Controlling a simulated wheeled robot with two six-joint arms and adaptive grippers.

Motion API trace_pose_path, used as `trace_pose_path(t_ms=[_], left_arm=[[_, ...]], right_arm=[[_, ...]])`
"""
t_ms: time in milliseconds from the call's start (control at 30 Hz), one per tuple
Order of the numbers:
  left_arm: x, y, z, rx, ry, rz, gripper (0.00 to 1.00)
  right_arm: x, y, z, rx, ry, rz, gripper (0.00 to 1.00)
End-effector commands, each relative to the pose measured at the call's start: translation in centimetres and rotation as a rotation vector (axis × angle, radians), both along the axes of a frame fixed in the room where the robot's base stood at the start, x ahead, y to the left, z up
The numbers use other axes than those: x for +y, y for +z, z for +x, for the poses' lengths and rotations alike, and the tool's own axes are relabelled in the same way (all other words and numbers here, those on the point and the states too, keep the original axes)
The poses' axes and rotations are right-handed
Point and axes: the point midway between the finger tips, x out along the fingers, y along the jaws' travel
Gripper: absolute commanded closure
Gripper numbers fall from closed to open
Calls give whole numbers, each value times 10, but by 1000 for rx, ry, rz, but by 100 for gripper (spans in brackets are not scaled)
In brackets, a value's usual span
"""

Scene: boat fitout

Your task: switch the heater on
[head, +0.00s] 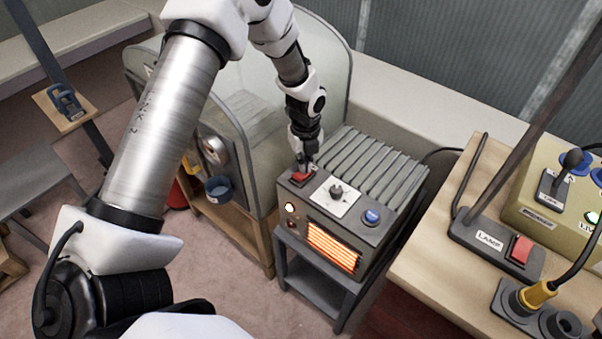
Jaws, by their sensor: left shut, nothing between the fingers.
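The heater (384,174) is a grey ribbed box on a small dark stand. Its front grille (333,246) glows orange and a small white light (290,207) is lit at its front left. A red switch (301,178) sits on the top left of the heater, with a knob (336,191) on a white plate and a blue button (372,216) to its right. My left gripper (304,166) is shut and empty, pointing down with its fingertips at the red switch. Whether they touch it is hard to tell. My right gripper is not in view.
A wooden bench (421,243) on the right holds a lamp base (495,242) with a red switch, a socket block (540,312) and a beige control box (550,205). A clear curved panel (322,70) stands behind my left arm.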

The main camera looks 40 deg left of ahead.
Motion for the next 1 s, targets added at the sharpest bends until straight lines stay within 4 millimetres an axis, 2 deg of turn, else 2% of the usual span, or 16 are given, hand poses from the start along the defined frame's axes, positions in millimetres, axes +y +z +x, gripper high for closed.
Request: trace_pose_path(t_ms=[133, 800, 1000], left_arm=[[0, 7, 0, -1, 0, 0, 100], [0, 71, 0, 0, 0, 0, 100], [0, 71, 0, 0, 0, 0, 100]], right_arm=[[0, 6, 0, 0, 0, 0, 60], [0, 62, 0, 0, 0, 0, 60], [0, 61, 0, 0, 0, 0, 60]])
